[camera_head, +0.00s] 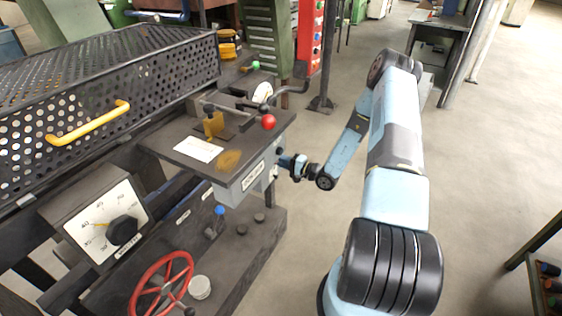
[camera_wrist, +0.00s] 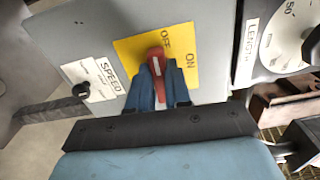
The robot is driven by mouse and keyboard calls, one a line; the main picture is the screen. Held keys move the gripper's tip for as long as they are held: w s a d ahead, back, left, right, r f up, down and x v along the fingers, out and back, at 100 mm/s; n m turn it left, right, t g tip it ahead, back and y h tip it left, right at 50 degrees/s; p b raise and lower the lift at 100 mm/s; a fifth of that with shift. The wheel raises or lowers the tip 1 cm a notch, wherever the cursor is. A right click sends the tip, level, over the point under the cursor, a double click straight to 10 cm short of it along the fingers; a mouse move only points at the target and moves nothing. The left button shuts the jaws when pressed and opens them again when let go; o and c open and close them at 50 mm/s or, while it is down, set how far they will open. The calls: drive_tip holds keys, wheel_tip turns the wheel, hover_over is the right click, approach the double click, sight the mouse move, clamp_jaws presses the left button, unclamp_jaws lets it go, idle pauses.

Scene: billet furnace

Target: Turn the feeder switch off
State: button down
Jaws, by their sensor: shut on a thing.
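The feeder switch is a red handle (camera_wrist: 156,66) on a yellow plate (camera_wrist: 186,50) marked OFF and ON, seen in the wrist view. The handle's upper end points up near the OFF lettering, slightly left of upright. My gripper (camera_wrist: 159,88) is shut on the red handle, with one dark blue finger on each side of it. The lower part of the handle is between the fingers. In the head view my gripper (camera_head: 282,164) is at the right side of the machine's grey box (camera_head: 245,183); the red handle is hidden there.
A SPEED panel with a black knob (camera_wrist: 81,91) is left of the switch, and a LENGTH dial (camera_wrist: 290,35) is right. In the head view are a red ball knob (camera_head: 268,122), a red handwheel (camera_head: 161,283) and a perforated guard (camera_head: 110,85).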

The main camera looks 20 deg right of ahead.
drive_tip(key=shift+s+a+f+n, duration=0.15)
drive_tip(key=shift+s+f+n, duration=0.1)
drive_tip(key=shift+n, duration=0.15)
drive_tip(key=c, duration=1.5)
unclamp_jaws()
drive_tip(key=o, duration=0.4)
drive_tip(key=shift+w+r, duration=0.1)
drive_tip(key=shift+w, duration=0.1)
drive_tip(key=shift+o, duration=0.2)
drive_tip(key=v, duration=1.4)
drive_tip(key=shift+w, duration=0.1)
